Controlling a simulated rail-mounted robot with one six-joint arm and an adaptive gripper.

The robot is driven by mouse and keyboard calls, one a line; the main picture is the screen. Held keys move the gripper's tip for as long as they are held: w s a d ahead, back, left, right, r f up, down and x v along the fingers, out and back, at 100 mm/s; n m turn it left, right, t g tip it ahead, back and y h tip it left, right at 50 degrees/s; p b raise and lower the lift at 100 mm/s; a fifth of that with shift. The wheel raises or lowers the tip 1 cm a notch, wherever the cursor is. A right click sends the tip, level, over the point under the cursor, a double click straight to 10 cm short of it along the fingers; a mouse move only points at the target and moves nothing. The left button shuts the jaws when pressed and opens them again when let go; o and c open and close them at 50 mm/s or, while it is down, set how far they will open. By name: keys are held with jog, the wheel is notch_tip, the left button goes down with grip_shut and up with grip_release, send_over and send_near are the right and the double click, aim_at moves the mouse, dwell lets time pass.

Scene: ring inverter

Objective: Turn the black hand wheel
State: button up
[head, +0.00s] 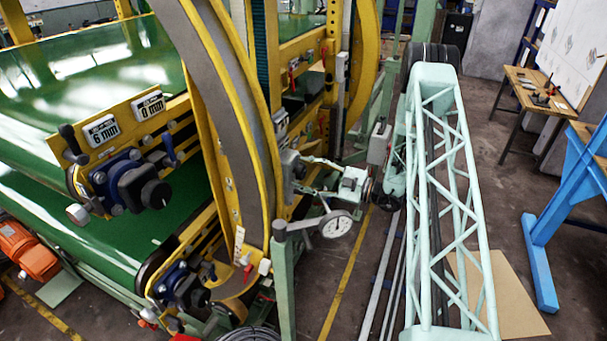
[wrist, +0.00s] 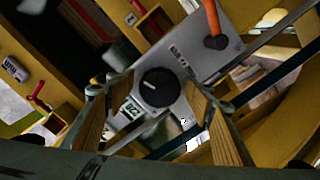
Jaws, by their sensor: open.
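A round black knob-like wheel (wrist: 159,87) with a white mark on its face sits on a grey plate (wrist: 215,65) in the wrist view. My gripper (wrist: 147,94) is open. Its two wood-coloured finger pads stand apart, one left and one right of the wheel in the picture. I cannot tell the depth gap between the fingers and the wheel. In the head view a dark round knob (head: 155,194) is on a blue gearbox at the left; I cannot tell if it is the same part. I cannot make out my gripper clearly in the head view.
An orange-red lever (wrist: 212,22) stands on the grey plate beside the wheel. A red handle (wrist: 38,95) is at the left.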

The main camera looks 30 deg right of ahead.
jog(key=c, duration=0.9)
jog(key=shift+n, duration=0.5)
